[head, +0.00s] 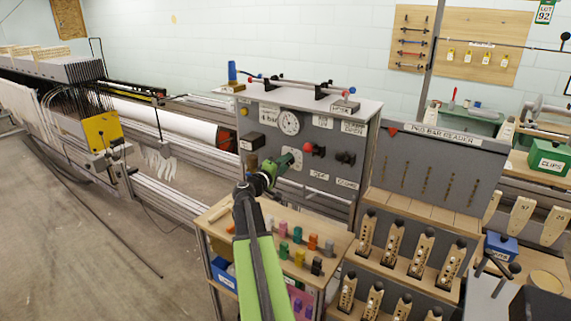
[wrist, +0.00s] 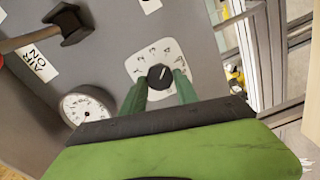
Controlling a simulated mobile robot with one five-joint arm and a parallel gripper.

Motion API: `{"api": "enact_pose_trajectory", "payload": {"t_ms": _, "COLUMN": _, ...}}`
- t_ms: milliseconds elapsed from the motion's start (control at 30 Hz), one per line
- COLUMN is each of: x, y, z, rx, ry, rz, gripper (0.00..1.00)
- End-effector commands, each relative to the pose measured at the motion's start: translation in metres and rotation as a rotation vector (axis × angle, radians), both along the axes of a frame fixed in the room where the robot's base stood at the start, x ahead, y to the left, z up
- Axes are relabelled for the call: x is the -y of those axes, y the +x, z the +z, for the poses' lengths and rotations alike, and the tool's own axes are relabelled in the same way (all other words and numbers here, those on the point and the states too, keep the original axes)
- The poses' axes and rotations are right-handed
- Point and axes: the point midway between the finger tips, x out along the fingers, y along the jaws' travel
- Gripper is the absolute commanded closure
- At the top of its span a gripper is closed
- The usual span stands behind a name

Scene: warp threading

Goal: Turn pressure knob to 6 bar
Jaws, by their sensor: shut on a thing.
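The pressure knob (wrist: 160,77) is round and black, with a pale pointer line. It sits on a white dial plate (wrist: 143,60) marked with numbers, too small to read surely. My gripper (wrist: 161,82) has its two green fingers on either side of the knob, shut on it. In the head view my gripper (head: 291,159) is at the front of the grey cabinet (head: 330,178) and hides the knob. A round white pressure gauge (head: 289,123) is above it. The gauge also shows in the wrist view (wrist: 88,105); its reading is not clear.
A red-centred control (head: 314,149) and a black handle (head: 345,157) are right of my gripper. A dark lever (wrist: 68,22) stands out near the AIR ON label (wrist: 40,63). A shelf (head: 330,238) with coloured pegs is below. The loom (head: 160,130) is at left.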

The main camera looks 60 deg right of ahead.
Motion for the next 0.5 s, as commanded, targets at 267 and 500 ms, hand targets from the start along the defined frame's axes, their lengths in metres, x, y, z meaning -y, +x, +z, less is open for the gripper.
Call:
{"api": "enact_pose_trajectory", "payload": {"t_ms": 267, "x": -0.0005, "y": -0.0023, "z": -0.0012, "rx": 0.264, "ry": 0.002, "rz": -0.006, "gripper": 1.00}}
{"api": "enact_pose_trajectory", "payload": {"t_ms": 500, "x": -0.0004, "y": -0.0025, "z": -0.0008, "rx": 0.492, "ry": -0.001, "rz": -0.006, "gripper": 1.00}}
